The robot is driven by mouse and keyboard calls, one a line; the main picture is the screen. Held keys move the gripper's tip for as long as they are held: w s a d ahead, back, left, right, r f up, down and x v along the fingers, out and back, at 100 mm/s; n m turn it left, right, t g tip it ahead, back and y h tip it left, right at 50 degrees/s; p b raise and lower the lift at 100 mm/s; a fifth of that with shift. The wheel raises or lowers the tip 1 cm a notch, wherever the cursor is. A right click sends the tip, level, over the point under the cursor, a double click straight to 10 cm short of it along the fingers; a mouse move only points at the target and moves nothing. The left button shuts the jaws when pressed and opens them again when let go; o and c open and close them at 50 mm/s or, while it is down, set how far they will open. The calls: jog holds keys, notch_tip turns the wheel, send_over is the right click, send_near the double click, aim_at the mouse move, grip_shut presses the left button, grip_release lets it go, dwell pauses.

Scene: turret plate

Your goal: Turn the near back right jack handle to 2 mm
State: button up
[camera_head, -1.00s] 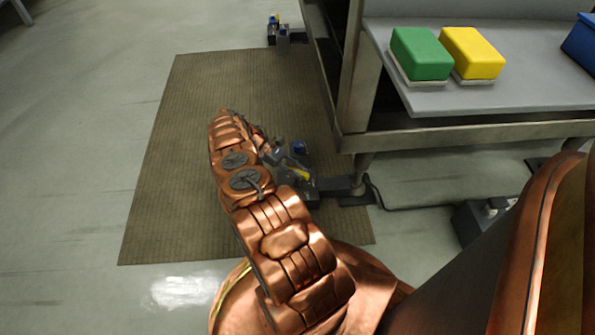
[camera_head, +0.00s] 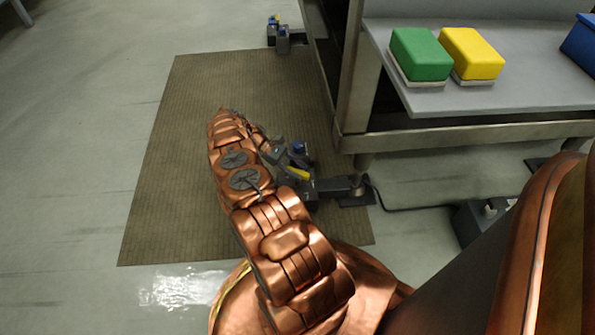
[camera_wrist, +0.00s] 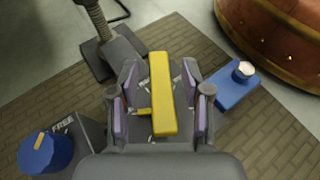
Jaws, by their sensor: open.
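The yellow jack handle (camera_wrist: 162,95) lies lengthwise between my gripper's two fingers in the wrist view. My gripper (camera_wrist: 161,110) is open, with one finger on each side of the bar; contact cannot be told. The handle also shows in the head view (camera_head: 299,174), beside my wrist and close to the table leg. A blue round knob (camera_wrist: 45,152) sits on a dark block marked "FREE", left of my gripper. A blue lever with a pale round button (camera_wrist: 237,85) is on the right. The dark jack body (camera_wrist: 143,90) is partly hidden under the handle and fingers. No millimetre scale is readable.
The table leg and its foot plate (camera_head: 355,200) stand right of the jack. A brown mat (camera_head: 190,160) covers the floor. Another jack (camera_head: 278,35) stands at the far table corner. Green (camera_head: 421,53) and yellow (camera_head: 472,53) blocks lie on the table shelf. A cable runs along the floor.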

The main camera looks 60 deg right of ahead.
jog(key=shift+r, duration=4.6)
